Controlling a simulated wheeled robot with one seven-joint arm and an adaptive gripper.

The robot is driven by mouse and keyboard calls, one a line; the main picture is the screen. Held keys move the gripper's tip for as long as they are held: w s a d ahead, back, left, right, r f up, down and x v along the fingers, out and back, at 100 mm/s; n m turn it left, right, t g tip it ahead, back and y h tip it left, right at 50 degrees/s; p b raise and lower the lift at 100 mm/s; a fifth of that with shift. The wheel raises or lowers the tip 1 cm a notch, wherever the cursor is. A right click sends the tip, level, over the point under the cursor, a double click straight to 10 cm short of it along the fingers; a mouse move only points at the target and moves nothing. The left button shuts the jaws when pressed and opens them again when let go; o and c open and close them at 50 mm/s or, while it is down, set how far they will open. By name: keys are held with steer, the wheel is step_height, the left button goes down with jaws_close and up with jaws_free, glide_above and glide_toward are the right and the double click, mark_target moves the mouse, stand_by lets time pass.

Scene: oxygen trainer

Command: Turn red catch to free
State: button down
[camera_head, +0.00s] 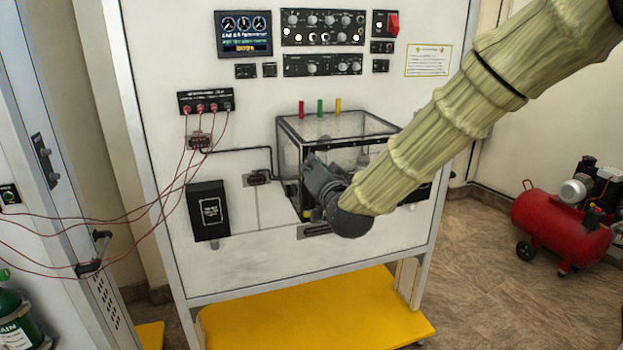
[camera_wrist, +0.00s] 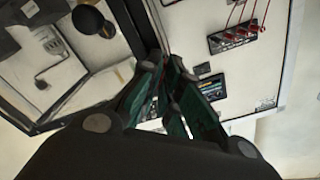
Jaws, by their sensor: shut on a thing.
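My gripper (camera_head: 314,166) is at the front left of the clear, black-edged box (camera_head: 345,127) on the white panel. In the wrist view my gripper (camera_wrist: 176,62) has its dark green fingers drawn together at the box's dark edge. A small bit of red (camera_wrist: 167,60) shows at the fingertips and looks like the red catch. The fingers hide most of it, so its angle cannot be told. In the head view my gripper covers this spot. A red upright piece (camera_head: 301,108) stands above the box, beside a green one (camera_head: 320,106) and a yellow one (camera_head: 338,105).
Red cables (camera_head: 165,205) hang from a socket block (camera_head: 206,101) to the left. A black box (camera_head: 208,211) is mounted at the lower left of the panel. A yellow base (camera_head: 315,310) juts out below. A red compressor (camera_head: 560,225) stands on the floor to the right.

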steer(key=shift+a+f+n+b, duration=0.1)
steer(key=shift+n+b, duration=1.25)
steer(key=shift+n, duration=0.55)
steer(key=shift+a+f+n+b, duration=0.1)
steer(key=shift+n+b, duration=1.2)
steer(key=shift+n, duration=0.6)
steer(key=shift+r, duration=0.1)
steer(key=c, duration=1.6)
jaws_free()
steer(key=shift+s+d+r, duration=0.1)
steer(key=shift+s, duration=0.05)
steer(key=v, duration=1.1)
steer(key=shift+s+d, duration=0.15)
steer(key=shift+s, duration=0.2)
